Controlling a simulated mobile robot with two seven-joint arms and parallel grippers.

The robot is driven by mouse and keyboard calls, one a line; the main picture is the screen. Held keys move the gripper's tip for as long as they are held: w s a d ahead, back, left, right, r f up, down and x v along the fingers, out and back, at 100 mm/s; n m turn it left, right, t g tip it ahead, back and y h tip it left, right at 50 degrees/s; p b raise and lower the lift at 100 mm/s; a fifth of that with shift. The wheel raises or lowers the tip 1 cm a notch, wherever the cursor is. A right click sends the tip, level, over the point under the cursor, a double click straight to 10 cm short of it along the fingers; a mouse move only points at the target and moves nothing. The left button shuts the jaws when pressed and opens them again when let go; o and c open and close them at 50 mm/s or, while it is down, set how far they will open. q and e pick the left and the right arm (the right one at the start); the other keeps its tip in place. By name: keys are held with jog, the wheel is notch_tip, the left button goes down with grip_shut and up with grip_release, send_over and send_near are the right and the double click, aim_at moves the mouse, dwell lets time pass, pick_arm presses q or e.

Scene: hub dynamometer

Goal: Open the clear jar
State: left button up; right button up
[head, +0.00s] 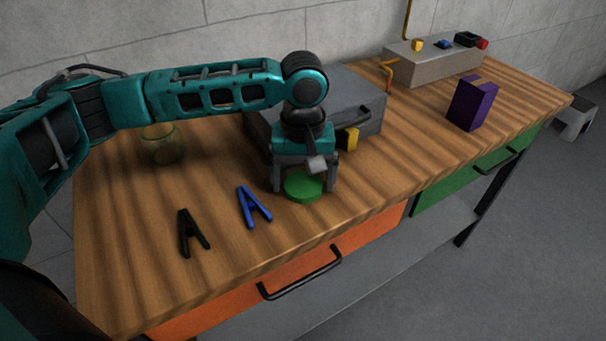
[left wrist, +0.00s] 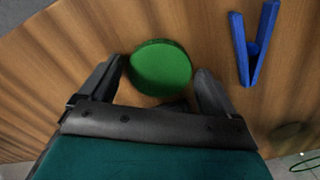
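The clear jar (head: 162,146) stands upright at the back left of the wooden bench, see-through with a thin green-tinted rim and no lid on it. Its rim also shows at the lower right edge of the left wrist view (left wrist: 305,163). A round green lid (head: 303,188) appears to lie flat on the bench near the front edge. My left gripper (head: 304,184) is open above the lid. In the left wrist view the lid (left wrist: 161,68) sits between the fingertips, with a small gap on each side. My right gripper is not in view.
A black clamp (head: 192,233) and a blue clamp (head: 253,206) lie left of the lid. A grey box (head: 360,115) with a yellow part stands behind my gripper. A purple block (head: 471,104) and a beige control box (head: 432,66) are farther right. Bench space around the jar is clear.

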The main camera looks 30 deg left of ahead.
aim_at(303, 184)
pick_arm(q)
jog(key=shift+o, duration=0.5)
notch_tip(303, 184, up, 12)
jog(key=p, duration=0.2)
jog(key=shift+r, duration=0.2)
